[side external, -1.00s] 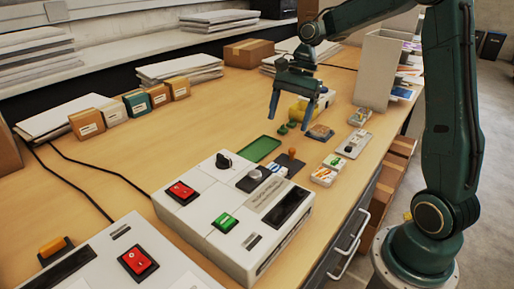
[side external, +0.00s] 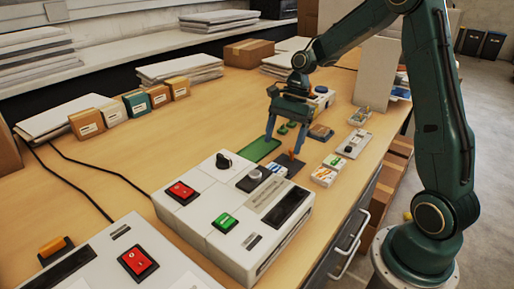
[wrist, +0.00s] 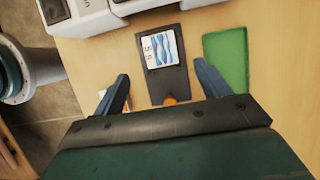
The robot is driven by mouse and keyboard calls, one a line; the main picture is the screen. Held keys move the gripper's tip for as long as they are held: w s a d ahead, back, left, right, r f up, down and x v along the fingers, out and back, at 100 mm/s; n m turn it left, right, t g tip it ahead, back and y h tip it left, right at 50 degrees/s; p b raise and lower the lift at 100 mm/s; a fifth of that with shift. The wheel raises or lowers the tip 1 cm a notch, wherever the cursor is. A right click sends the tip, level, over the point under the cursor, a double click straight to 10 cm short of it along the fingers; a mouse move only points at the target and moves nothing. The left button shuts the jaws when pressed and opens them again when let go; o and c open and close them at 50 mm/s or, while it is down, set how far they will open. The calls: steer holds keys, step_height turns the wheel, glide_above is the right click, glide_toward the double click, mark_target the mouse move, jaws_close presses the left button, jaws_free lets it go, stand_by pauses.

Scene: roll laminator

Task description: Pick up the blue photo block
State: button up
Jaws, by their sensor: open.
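The blue photo block (wrist: 154,47), white with blue wavy stripes on its face, lies on a dark plate (wrist: 178,87) with an orange knob (wrist: 170,100) at its near end. In the side external view the block (side external: 277,169) shows small beside the laminator, on the dark plate (side external: 291,166). My gripper (side external: 284,146) is open and empty, pointing down above the table near the knob end of the plate. In the wrist view my gripper's (wrist: 163,74) fingers stand wide apart on either side of the plate, with the block beyond the tips.
The white laminator (side external: 235,212) with red and green switches stands close beside the block. A green tray (side external: 260,149) lies to the left of the plate. Other small photo blocks (side external: 325,175) and a grey control box (side external: 354,144) are to the right.

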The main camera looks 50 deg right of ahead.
mark_target(274, 170)
steer(key=shift+x, duration=1.35)
steer(key=shift+x, duration=2.6)
steer(key=shift+a, duration=0.1)
steer(key=c, duration=1.1)
steer(key=shift+o, duration=0.2)
steer(key=shift+r, duration=0.1)
step_height(274, 170, up, 10)
